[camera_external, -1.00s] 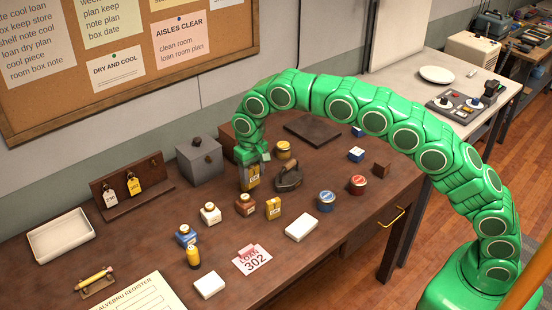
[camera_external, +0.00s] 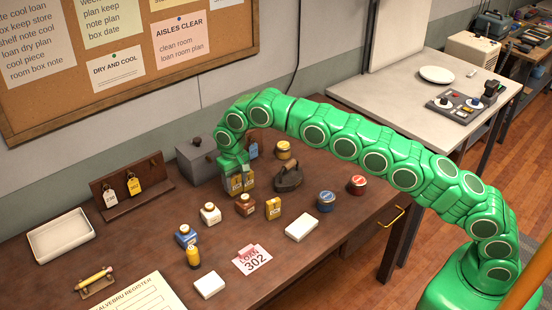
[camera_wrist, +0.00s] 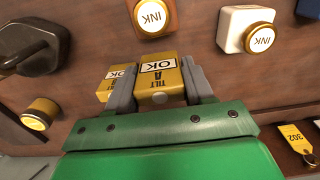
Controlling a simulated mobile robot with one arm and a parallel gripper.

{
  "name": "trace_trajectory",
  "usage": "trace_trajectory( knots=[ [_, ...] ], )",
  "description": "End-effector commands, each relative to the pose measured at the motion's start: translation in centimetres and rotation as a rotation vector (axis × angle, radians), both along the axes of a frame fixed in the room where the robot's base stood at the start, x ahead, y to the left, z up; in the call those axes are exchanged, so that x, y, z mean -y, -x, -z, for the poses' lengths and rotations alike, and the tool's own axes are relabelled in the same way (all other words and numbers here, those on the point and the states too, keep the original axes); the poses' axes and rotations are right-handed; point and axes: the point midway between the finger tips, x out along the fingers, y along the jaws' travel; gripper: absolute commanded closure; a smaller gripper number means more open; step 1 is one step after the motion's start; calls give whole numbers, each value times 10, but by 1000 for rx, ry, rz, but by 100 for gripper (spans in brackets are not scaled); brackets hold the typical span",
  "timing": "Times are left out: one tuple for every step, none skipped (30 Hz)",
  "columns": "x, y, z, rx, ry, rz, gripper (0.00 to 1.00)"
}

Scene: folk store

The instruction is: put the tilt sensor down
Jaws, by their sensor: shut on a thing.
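My gripper (camera_wrist: 160,92) is shut on a yellow tilt sensor (camera_wrist: 158,72) with a white OK label; in the external view the held sensor (camera_external: 235,184) is low over the back middle of the dark table. I cannot tell whether its base touches the table. A second yellow box with an OK label (camera_wrist: 116,84) stands close beside the held one, partly hidden by a finger. It also shows in the external view (camera_external: 249,180). Another yellow box (camera_external: 273,208) stands apart, nearer the front.
A dark iron (camera_external: 289,177) stands to the right and a brown ink bottle (camera_external: 245,204) in front. A white ink bottle (camera_external: 210,213) is at front left. A grey box (camera_external: 197,160) is behind left. Clear table lies left of my gripper.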

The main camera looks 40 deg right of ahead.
Motion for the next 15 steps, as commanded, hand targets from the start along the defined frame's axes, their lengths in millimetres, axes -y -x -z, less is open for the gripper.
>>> trace_trajectory(
  knots=[
    [0,-1,2,-1,0,0,80],
    [0,-1,2,-1,1,0,80],
    [-1,-1,3,-1,1,0,80],
    [-1,-1,3,-1,1,0,80],
    [-1,-1,3,-2,1,0,80],
    [-1,-2,3,-2,1,0,80],
    [-1,-2,4,-2,1,0,80],
    [-1,-2,4,-2,1,0,80],
    [-1,-3,5,-2,1,0,80],
    [-1,-3,6,-3,1,0,80],
    [-2,-4,7,-3,1,0,80],
    [-2,-4,7,-3,1,0,80],
    [-2,-4,8,-3,1,0,80],
    [-2,-5,9,-3,1,0,80],
    [-3,-6,9,-3,1,0,80]
  ],
)
